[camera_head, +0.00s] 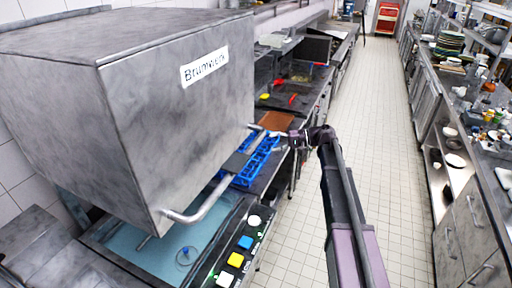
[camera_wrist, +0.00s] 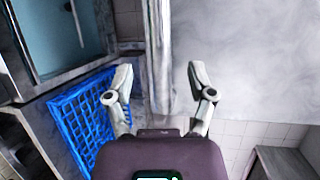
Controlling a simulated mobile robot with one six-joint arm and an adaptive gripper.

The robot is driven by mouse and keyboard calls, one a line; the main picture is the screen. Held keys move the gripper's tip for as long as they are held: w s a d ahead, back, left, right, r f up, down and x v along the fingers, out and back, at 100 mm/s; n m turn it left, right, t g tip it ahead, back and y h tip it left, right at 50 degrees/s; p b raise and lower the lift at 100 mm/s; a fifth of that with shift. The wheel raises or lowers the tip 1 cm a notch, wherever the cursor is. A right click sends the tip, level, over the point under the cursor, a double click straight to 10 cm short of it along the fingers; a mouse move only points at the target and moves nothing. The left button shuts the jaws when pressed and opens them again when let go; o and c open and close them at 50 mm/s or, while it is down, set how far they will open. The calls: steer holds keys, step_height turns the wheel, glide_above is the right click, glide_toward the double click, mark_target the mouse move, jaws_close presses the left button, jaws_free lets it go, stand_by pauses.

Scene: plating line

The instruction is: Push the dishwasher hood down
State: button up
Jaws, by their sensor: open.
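The dishwasher hood (camera_head: 175,110) is a large grey metal box with a white name label, at the left of the head view. It stands raised, with a gap above the pale blue wash basin (camera_head: 150,250). Its bar handle (camera_head: 203,204) runs along the hood's lower front. My gripper (camera_head: 278,134) is at the far end of the handle, small in the head view. In the wrist view my gripper (camera_wrist: 159,75) is open, with the handle bar (camera_wrist: 157,45) between its two fingers. I cannot tell whether they touch it. The hood's grey face (camera_wrist: 245,55) fills the upper right.
A blue rack (camera_head: 258,160) sits on the counter beyond the basin; it also shows in the wrist view (camera_wrist: 82,120). Several coloured buttons (camera_head: 236,260) line the machine's front edge. The tiled aisle (camera_head: 375,130) is clear. A metal counter (camera_head: 470,150) with dishes runs along the right.

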mark_target(255, 146)
steer(key=a, duration=0.2)
steer(key=a+f, duration=0.1)
steer(key=a, duration=0.2)
steer(key=a+b, duration=0.1)
steer(key=a, duration=0.1)
steer(key=shift+s+a+f, duration=0.15)
steer(key=shift+s+a, duration=0.05)
jaws_close()
steer(key=shift+d, duration=0.2)
steer(key=shift+f+b, duration=0.15)
steer(key=shift+b, duration=0.15)
